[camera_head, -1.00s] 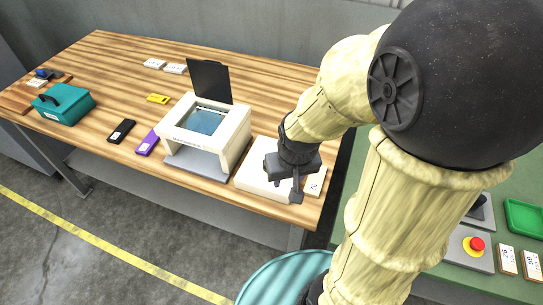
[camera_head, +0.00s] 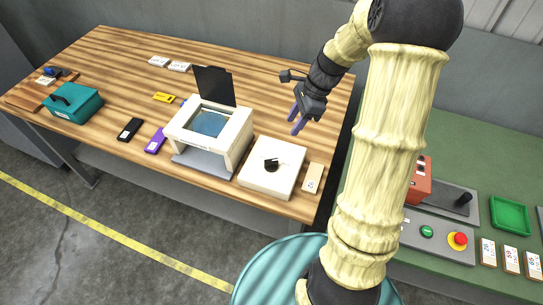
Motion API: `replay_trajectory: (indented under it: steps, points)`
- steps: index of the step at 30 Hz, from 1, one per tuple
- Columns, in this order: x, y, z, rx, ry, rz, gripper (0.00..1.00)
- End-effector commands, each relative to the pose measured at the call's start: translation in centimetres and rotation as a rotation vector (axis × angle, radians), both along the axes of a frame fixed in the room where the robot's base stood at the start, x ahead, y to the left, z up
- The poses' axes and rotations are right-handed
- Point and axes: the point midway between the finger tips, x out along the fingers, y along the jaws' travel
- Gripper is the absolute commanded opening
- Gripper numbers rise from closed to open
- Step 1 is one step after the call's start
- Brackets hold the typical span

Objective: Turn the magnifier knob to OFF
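The magnifier (camera_head: 232,130) stands on the wooden table, with a white frame, a bluish lens window and a raised dark panel behind it. To its right is a white box (camera_head: 285,180) with a black knob (camera_head: 271,164) on its top. I cannot read the knob's setting from here. My gripper (camera_head: 296,122) is raised above and behind the white box, with its purple-tipped fingers pointing down and apart from the knob. The fingers look parted with nothing between them.
A small labelled block (camera_head: 312,178) lies right of the white box. A teal case (camera_head: 74,103), a black item (camera_head: 130,128), a purple item (camera_head: 155,140) and a yellow item (camera_head: 164,97) lie left. A green bench with a red button (camera_head: 460,239) is at right.

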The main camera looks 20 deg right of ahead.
Motion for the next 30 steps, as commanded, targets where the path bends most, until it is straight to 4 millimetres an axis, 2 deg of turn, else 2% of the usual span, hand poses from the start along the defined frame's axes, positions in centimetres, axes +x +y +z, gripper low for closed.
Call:
replay_trajectory:
  steps: [5,11,30]
  points:
    - [0.0,0.1,-0.3,-0.001,0.000,0.002,0.38]
    - [0.0,1.0,-2.2,0.000,0.003,0.005,0.38]
    - [0.4,5.0,-12.1,-0.001,0.003,0.004,0.38]
